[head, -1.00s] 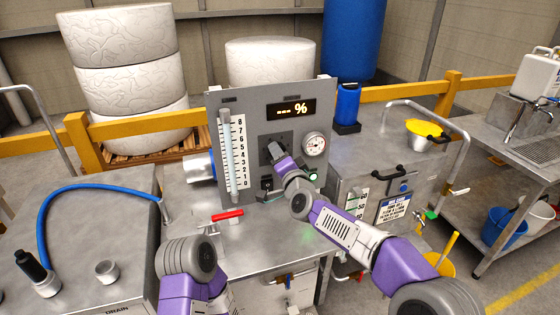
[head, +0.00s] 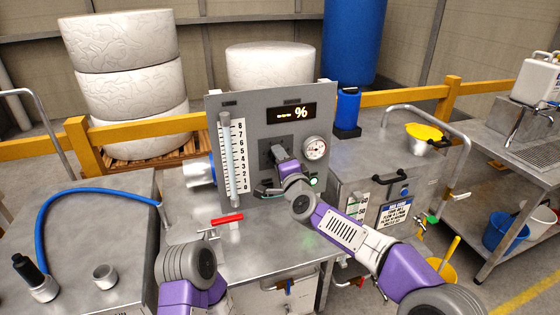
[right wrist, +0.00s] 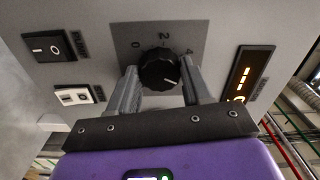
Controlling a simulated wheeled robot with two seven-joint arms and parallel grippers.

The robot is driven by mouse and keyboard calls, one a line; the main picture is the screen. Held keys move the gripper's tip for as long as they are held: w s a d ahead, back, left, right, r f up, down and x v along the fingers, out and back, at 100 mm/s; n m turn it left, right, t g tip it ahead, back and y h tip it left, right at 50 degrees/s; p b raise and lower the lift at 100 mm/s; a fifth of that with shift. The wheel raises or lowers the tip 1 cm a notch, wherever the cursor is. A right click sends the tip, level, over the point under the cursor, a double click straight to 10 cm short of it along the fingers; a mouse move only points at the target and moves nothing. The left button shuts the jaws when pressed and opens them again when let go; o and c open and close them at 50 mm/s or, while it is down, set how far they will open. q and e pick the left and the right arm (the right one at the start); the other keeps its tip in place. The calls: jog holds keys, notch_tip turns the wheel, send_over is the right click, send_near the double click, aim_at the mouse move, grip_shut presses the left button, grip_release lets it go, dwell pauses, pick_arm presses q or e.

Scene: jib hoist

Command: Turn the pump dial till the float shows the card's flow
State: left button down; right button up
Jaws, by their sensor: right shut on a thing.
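The grey pump panel (head: 255,125) stands upright on the steel bench. Its black dial (right wrist: 158,70) sits between the fingers of my right gripper (right wrist: 160,76), which is shut on it. In the right wrist view the dial's white mark points to the lower right, with 0, 2 and 4 printed around it. In the head view my right gripper (head: 279,154) hides the dial. The clear float tube (head: 229,160) stands beside a 0 to 8 scale; I cannot make out the float's height. My left arm shows at lower left; its gripper fingers are not visible.
The panel display (head: 291,113) shows dashes and a percent sign. A round gauge (head: 315,148) sits right of the dial. A sign (head: 395,213), too small to read, is on the right unit's front. A red-handled valve (head: 227,219) lies below the panel.

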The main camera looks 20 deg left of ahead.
jog(key=o, duration=1)
jog(key=shift+o, duration=0.2)
jog(key=v, duration=0.7)
jog(key=shift+s+d, duration=0.15)
jog(key=shift+s, duration=0.1)
